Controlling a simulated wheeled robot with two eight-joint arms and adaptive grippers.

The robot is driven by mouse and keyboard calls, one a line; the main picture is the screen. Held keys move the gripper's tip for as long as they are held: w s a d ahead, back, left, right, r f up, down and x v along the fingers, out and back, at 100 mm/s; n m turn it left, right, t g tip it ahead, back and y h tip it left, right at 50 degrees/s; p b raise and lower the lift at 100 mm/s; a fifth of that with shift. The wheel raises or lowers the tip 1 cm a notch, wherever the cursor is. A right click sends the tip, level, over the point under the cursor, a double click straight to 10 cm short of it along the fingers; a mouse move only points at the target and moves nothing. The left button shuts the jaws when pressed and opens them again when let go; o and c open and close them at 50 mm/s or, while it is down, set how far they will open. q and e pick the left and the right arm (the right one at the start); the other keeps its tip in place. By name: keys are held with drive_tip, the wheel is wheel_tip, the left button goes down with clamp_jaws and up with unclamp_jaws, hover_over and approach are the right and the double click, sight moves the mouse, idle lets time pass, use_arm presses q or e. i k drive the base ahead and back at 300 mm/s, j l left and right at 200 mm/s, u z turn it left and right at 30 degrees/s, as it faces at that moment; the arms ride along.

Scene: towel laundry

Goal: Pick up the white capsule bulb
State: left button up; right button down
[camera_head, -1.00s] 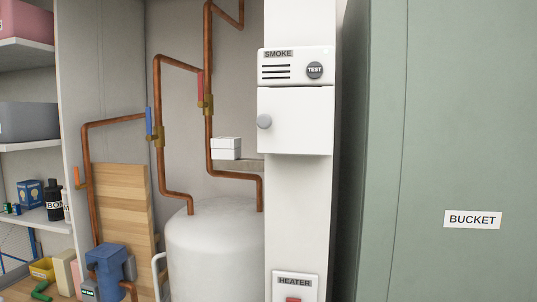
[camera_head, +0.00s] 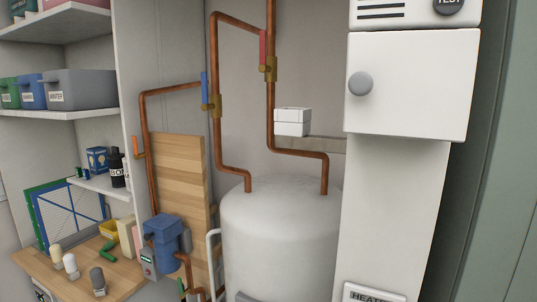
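Several small capsule-shaped items stand on the wooden worktop at the lower left. One is cream-coloured (camera_head: 56,254), one is whitish (camera_head: 71,264), and one is dark grey (camera_head: 97,279). The whitish one stands between the other two and looks most like the white capsule bulb, but it is too small to be sure. It is upright with a pale base. Neither of my grippers is in view.
Shelves with labelled bins (camera_head: 80,90) hang above. A white tank (camera_head: 280,240) and a cabinet (camera_head: 410,85) stand to the right.

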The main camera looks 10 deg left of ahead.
sight(69, 263)
drive_tip(key=k+u, duration=0.3)
drive_tip(key=k+j+u, duration=0.1)
drive_tip(key=u, duration=0.15)
drive_tip(key=i+l+u, duration=0.1)
drive_tip(key=u, duration=0.3)
drive_tip(key=i+l+u, duration=0.1)
drive_tip(key=u, duration=0.3)
drive_tip(key=i+l+u, duration=0.15)
drive_tip(key=u, duration=0.25)
drive_tip(key=i+j+u, duration=0.15)
drive_tip(key=u, duration=0.15)
drive_tip(key=i+j+u, duration=0.2)
drive_tip(key=i, duration=0.3)
drive_tip(key=i+u, duration=0.2)
drive_tip(key=i, duration=0.3)
drive_tip(key=i+j+z, duration=0.15)
drive_tip(key=i+z, duration=0.2)
drive_tip(key=z, duration=0.15)
drive_tip(key=i+j+z, duration=0.3)
drive_tip(key=z, duration=0.15)
drive_tip(key=i+j+z, duration=0.35)
drive_tip(key=z, duration=0.15)
